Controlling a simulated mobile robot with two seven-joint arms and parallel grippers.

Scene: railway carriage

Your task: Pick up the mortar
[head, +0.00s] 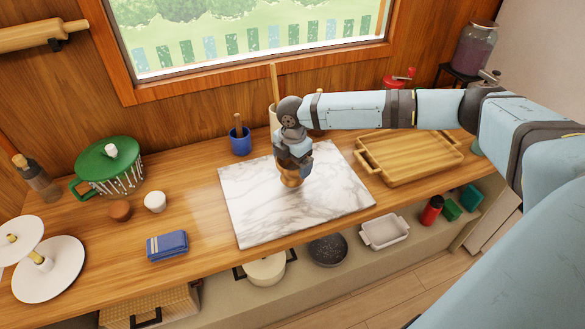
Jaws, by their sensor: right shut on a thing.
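My right gripper (292,170) reaches in from the right and points down over the white marble board (245,215). It is shut on a small rounded brown wooden thing, which I take to be the mortar (291,182). The gripper hides most of it, and only its lower part shows. It is over the middle of the board; I cannot tell whether it touches the board or hangs just above it. My left gripper is not in view.
A blue pot (240,143) with a wooden stick stands behind the board. A wooden tray (415,152) lies to its right. A green pot (108,166), white cup (155,201), brown cup (120,210) and folded blue cloth (167,245) are left. The counter's front edge is close.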

